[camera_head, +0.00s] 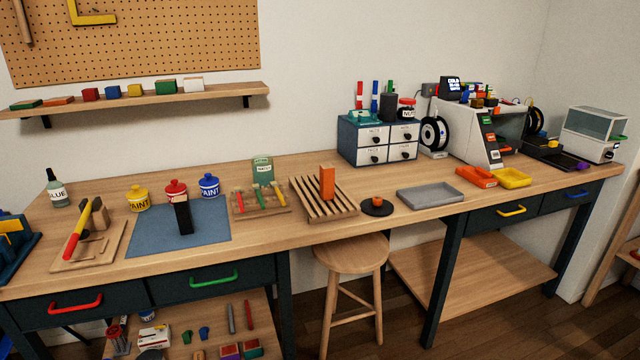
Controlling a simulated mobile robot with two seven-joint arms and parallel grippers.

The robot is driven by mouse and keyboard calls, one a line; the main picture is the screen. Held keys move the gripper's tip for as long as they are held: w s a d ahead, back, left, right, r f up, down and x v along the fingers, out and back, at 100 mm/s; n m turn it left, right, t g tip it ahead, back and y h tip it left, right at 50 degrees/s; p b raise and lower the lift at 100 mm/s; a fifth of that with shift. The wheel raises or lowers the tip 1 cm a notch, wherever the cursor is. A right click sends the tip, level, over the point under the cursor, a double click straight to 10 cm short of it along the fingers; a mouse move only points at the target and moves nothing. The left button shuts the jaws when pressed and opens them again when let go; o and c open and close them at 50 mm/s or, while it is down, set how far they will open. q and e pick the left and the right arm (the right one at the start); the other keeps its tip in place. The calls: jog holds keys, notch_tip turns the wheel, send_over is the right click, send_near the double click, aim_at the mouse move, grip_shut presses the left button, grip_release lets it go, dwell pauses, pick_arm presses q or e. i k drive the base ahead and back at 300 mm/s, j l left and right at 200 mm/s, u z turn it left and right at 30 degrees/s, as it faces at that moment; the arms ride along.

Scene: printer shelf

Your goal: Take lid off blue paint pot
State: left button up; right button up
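The blue paint pot (209,189) stands upright at the back right corner of the blue mat (215,230), on the left part of the workbench. It has a white PAINT label, and a blue lid with a small knob sits on top. A red paint pot (174,187) stands to its left, partly hidden by an upright black block (183,217). A yellow paint pot (138,199) stands further left. Neither of my grippers shows in the head view.
A wooden holder with coloured-handled tools (262,206) stands right of the mat. A slatted rack (335,207) holds an orange block.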

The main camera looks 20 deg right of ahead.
aim_at(209, 180)
jog(key=j+z, duration=0.1)
jog(key=z, duration=0.3)
jog(key=i+j+z, duration=0.1)
jog(key=z, duration=0.25)
jog(key=j+z, duration=0.2)
jog(key=z, duration=0.2)
jog(key=j+z, duration=0.45)
jog(key=j, duration=0.45)
